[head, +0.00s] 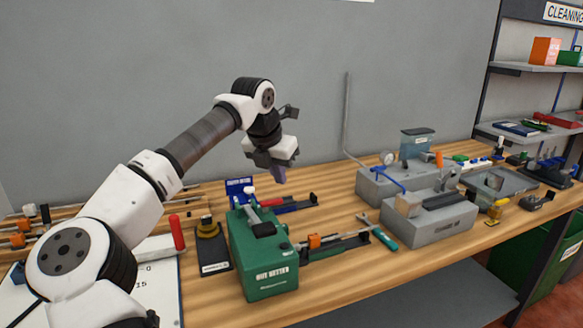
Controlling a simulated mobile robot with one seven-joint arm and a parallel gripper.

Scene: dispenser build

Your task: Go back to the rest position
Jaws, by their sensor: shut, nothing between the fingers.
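My gripper (280,175) hangs from my raised white and grey arm, pointing down above the workbench (365,280). Its fingers are together and hold nothing. It is in the air above and slightly behind the green box labelled "NUT SETTER" (263,270), apart from it.
Left of the green box are a black and yellow stand (208,245) and a red-handled tool (177,232). Grey fixtures (435,220) stand to the right, with a grey tray (500,183) beyond. A shelf rack (535,68) rises at the right. A wall is behind the bench.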

